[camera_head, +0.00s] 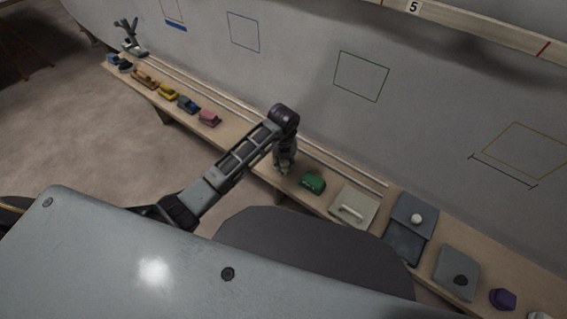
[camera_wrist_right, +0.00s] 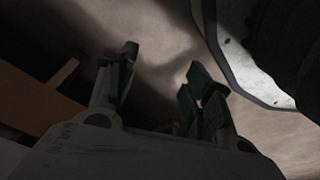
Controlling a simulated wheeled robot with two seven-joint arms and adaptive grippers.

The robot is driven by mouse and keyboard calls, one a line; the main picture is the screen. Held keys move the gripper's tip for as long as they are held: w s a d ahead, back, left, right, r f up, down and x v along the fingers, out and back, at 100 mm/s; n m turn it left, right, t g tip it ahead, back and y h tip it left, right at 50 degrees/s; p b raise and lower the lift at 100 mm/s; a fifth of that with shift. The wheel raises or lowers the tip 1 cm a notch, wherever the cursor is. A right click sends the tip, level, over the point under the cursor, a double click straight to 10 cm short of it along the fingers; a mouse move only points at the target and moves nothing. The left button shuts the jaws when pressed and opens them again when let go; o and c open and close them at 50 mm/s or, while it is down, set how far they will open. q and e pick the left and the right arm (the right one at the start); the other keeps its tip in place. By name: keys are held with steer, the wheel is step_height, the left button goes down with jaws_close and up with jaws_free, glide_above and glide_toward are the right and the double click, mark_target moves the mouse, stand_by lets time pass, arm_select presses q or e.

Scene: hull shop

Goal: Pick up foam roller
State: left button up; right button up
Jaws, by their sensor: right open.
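I cannot pick out the foam roller for certain. A short pale bar (camera_head: 351,213) on a flat cream piece (camera_head: 363,197) could be it or a handle. My left gripper (camera_head: 284,169) points down over the bench, just left of a green block-like item (camera_head: 313,183). Its fingertips are small and dark, so I cannot tell whether it is open. My right gripper (camera_wrist_right: 161,93) is open in the right wrist view. Its two dark fingers stand apart with only floor behind them. It does not show in the head view.
A long wooden bench (camera_head: 240,136) runs along a grey hull wall (camera_head: 300,50). Small coloured blocks, including a pink one (camera_head: 209,118), stand on its left part. Grey flat boxes (camera_head: 405,243) and a purple item (camera_head: 502,299) are at right. Thin rods (camera_head: 340,170) lie along the back.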

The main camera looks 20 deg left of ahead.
arm_select(q)
steer(key=c, duration=0.5)
arm_select(e)
steer(key=shift+w+r, duration=0.1)
steer(key=shift+w, duration=0.1)
arm_select(q)
steer(key=shift+r, duration=0.1)
arm_select(e)
steer(key=shift+w+r, duration=0.1)
arm_select(q)
steer(key=shift+r, duration=0.55)
steer(key=shift+r+p, duration=0.85)
steer(key=shift+r, duration=3.5)
arm_select(e)
steer(key=shift+s+d+f, duration=0.3)
steer(key=shift+s+f, duration=0.1)
steer(key=shift+f, duration=0.25)
steer(key=shift+s+d+f, duration=0.35)
steer(key=shift+f, duration=0.3)
steer(key=shift+s+d+f, duration=0.3)
steer(key=shift+s+f, duration=0.1)
steer(key=shift+f, duration=0.25)
arm_select(q)
steer(key=shift+r, duration=0.1)
